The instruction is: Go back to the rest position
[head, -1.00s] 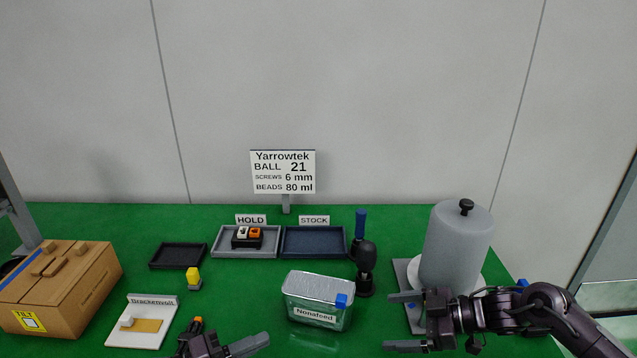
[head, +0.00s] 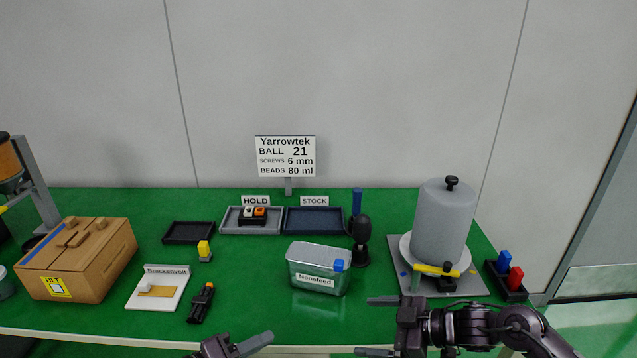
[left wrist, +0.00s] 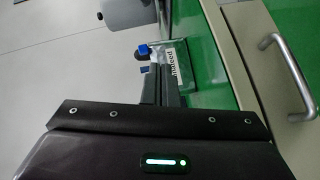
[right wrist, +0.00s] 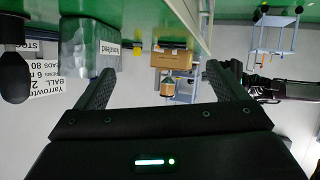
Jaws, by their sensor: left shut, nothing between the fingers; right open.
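My left gripper (head: 243,347) is at the bottom of the head view, in front of the green table's near edge. It is shut and empty; its fingers also show in the left wrist view (left wrist: 160,80). My right gripper (head: 378,326) is at the lower middle right of the head view, near the table's front edge. It is open and empty, and its two spread fingers show in the right wrist view (right wrist: 163,88).
The green table (head: 260,310) holds a clear box labelled Nonafeed (head: 318,282), a grey cylinder (head: 443,225), a cardboard box (head: 80,265), a black-and-orange tool (head: 200,305) and trays (head: 314,222). Its front middle is mostly clear.

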